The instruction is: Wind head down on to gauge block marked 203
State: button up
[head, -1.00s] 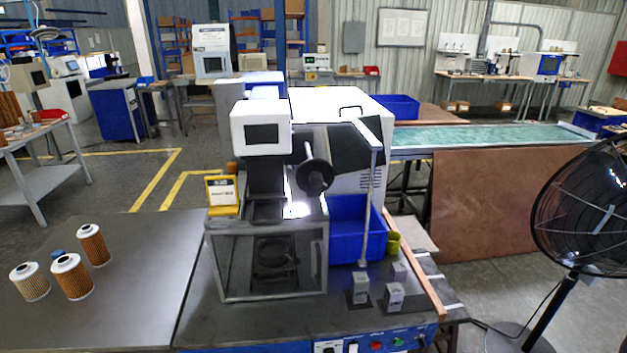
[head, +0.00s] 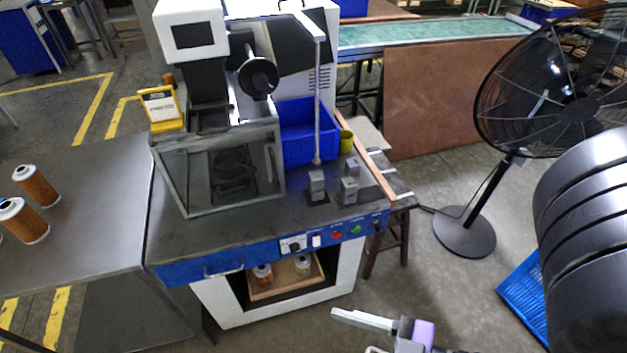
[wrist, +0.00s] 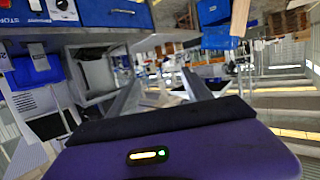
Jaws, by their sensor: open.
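The bench machine has a white head box with a dark screen (head: 193,36) and a black handwheel (head: 258,76) at its right side. Three small grey gauge blocks stand on the bench top right of the guard: front left (head: 317,184), front right (head: 349,190) and behind (head: 353,168). Their markings are too small to read. My gripper (head: 352,332) is open and empty, low in front of the bench; its fingers also show in the wrist view (wrist: 160,88).
Orange filter cartridges (head: 36,186) stand on the left table. The front panel has buttons (head: 336,236). A large fan (head: 540,95) stands at right.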

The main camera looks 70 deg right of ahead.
jog(key=shift+c, duration=0.7)
